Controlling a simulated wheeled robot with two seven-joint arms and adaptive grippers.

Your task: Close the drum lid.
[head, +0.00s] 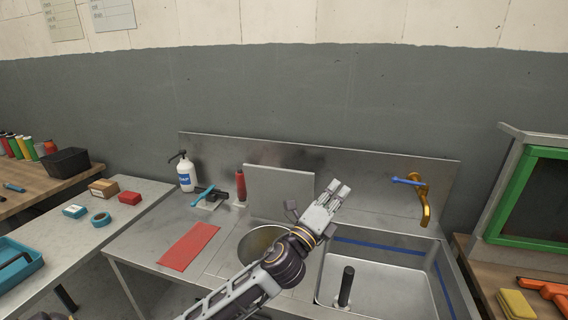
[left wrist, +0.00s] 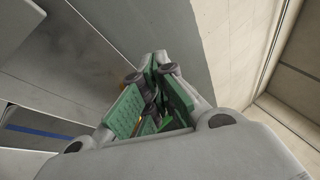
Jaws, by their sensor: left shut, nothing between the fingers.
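The drum lid (head: 278,190) is a flat grey square plate. It stands upright, raised at the back edge of a round metal opening (head: 258,243) in the steel counter. My left arm covers part of the opening. My left gripper (head: 341,187) is shut and empty, above the counter just to the right of the lid's right edge in the head view. I cannot tell whether it touches the lid. Its green-padded fingers fill the middle of the left wrist view (left wrist: 157,85). My right gripper is not in view.
A sink (head: 380,285) with a black upright post (head: 345,287) lies right of the opening, under a brass faucet (head: 424,205). A soap bottle (head: 185,173) and a red bottle (head: 241,186) stand left of the lid. A red mat (head: 188,246) lies on the counter.

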